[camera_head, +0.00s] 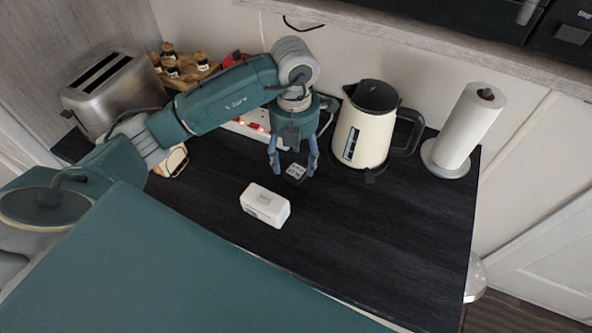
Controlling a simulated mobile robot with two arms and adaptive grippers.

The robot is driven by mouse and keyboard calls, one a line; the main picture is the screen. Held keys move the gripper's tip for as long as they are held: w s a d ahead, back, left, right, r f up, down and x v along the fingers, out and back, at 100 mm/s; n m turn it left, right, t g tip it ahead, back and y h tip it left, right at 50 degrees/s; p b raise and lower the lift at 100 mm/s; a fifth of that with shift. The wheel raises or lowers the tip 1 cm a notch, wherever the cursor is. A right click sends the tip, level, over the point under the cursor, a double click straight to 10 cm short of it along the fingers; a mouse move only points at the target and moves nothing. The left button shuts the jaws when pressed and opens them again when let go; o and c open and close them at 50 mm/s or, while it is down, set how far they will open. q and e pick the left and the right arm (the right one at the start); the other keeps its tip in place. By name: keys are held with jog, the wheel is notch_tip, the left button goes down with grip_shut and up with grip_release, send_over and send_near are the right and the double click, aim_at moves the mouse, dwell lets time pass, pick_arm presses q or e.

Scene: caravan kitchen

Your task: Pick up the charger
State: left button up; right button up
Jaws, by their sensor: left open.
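A small black block with pale print on its top, which looks like the charger (295,175), lies on the dark countertop (390,240). My left gripper (293,168) points down over it from behind. Its two fingers are open, one on each side of the block in this view. I cannot tell whether they touch it or how far down they reach. My right gripper is not in view.
A white box (265,206) lies in front of the gripper. A cream kettle (363,135) stands close on the right, with a paper towel roll (470,125) beyond. A toaster (110,95) and spice jars (168,60) stand at the left. The countertop's right front is clear.

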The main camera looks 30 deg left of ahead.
aim_at(295, 171)
pick_arm(q)
jog(key=shift+f, duration=0.35)
notch_tip(295, 171, down, 5)
jog(key=p, duration=0.3)
jog(key=shift+d, duration=0.15)
jog(key=shift+w+f, duration=0.1)
jog(key=shift+f, duration=0.15)
jog(key=c, duration=1.2)
jog(key=shift+r, duration=0.1)
